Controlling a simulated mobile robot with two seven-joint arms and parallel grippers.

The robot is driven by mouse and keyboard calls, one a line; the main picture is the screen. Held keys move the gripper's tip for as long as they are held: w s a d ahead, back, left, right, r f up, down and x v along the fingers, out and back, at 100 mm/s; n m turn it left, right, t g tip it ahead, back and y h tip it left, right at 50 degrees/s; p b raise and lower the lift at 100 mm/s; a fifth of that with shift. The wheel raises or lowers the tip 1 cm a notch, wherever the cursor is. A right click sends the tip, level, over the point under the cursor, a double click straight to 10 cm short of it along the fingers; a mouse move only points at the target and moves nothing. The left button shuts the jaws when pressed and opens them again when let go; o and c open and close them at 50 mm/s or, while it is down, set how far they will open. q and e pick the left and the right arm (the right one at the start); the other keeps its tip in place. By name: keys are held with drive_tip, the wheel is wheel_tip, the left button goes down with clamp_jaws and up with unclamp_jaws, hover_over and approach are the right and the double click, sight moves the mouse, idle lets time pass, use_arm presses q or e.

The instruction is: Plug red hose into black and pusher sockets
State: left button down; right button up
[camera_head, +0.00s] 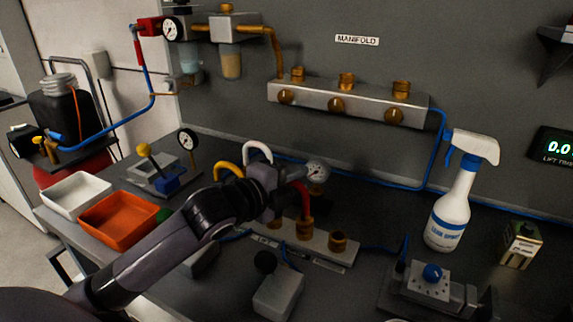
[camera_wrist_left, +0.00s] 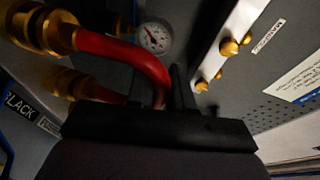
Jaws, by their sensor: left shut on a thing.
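My left gripper (camera_head: 292,182) reaches over the bench and is shut on the red hose (camera_head: 304,198). In the left wrist view the red hose (camera_wrist_left: 125,54) bends in a loop into the jaws (camera_wrist_left: 178,95). One hose end meets a large brass fitting (camera_wrist_left: 40,28). The other runs towards a second brass fitting (camera_wrist_left: 65,82) beside a label partly reading "LACK" (camera_wrist_left: 20,107). How deep either end sits I cannot tell. In the head view the hose comes down at a brass socket (camera_head: 305,229) on a pale block (camera_head: 322,254), with an empty-looking brass socket (camera_head: 338,241) beside it. My right gripper is out of view.
A pressure gauge (camera_head: 317,171) stands close behind the gripper. Yellow (camera_head: 229,168) and white (camera_head: 258,149) hose loops rise beside my arm. The manifold (camera_head: 347,101) is on the wall. A spray bottle (camera_head: 455,203) stands right; an orange tray (camera_head: 118,221) lies left.

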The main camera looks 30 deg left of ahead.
use_arm(q)
drive_tip(key=shift+s, duration=0.1)
idle(0.3)
drive_tip(key=c, duration=0.9)
unclamp_jaws()
drive_tip(key=shift+b+v, duration=0.4)
drive_tip(key=shift+v, duration=3.2)
